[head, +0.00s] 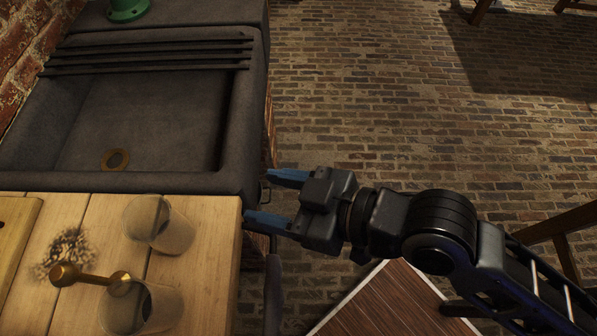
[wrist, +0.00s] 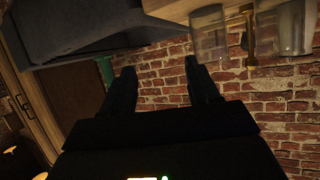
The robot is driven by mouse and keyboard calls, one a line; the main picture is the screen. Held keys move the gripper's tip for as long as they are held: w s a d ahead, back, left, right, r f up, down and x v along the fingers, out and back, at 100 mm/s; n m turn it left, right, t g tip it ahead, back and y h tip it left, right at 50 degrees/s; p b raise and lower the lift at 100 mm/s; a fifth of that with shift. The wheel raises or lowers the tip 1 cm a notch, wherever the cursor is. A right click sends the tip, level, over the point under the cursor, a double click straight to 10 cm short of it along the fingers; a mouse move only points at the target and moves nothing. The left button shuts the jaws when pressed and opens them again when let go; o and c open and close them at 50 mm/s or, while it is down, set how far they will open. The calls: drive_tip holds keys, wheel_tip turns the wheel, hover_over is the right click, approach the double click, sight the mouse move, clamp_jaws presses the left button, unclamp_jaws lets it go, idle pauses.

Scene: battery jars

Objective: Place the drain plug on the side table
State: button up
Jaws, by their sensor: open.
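A round brass ring with a dark centre (head: 115,159) lies on the floor of the grey sink (head: 75,178). It may be the drain plug or the drain fitting; I cannot tell which. A dark reddish-brown wooden top with a pale edge (head: 390,302), likely the side table, is low in the head view, partly behind my arm. My gripper (head: 267,197) is open and empty, just right of the sink's front corner and the wooden counter.
The wooden counter (head: 207,270) carries two clear jars (head: 175,236) (head: 165,310), a knobbed brass rod (head: 90,277) and a dark wiry tangle (head: 62,247). Dark bars (head: 150,57) span the sink's back. A green round object (head: 128,8) stands behind. Open brick floor (head: 400,120) lies right.

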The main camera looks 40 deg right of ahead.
drive_tip(key=s+d+r+m+t+h, duration=0.1)
drive_tip(key=s+d+m+h, duration=0.1)
drive_tip(key=s+d, duration=0.3)
drive_tip(key=s+d+r+m+t+h, duration=0.1)
drive_tip(key=s+d, duration=0.5)
drive_tip(key=s, duration=0.6)
drive_tip(key=m+t+h, duration=0.1)
drive_tip(key=m+h, duration=0.1)
drive_tip(key=h, duration=0.1)
drive_tip(key=shift+s+r, duration=0.15)
drive_tip(key=shift+r, duration=0.2)
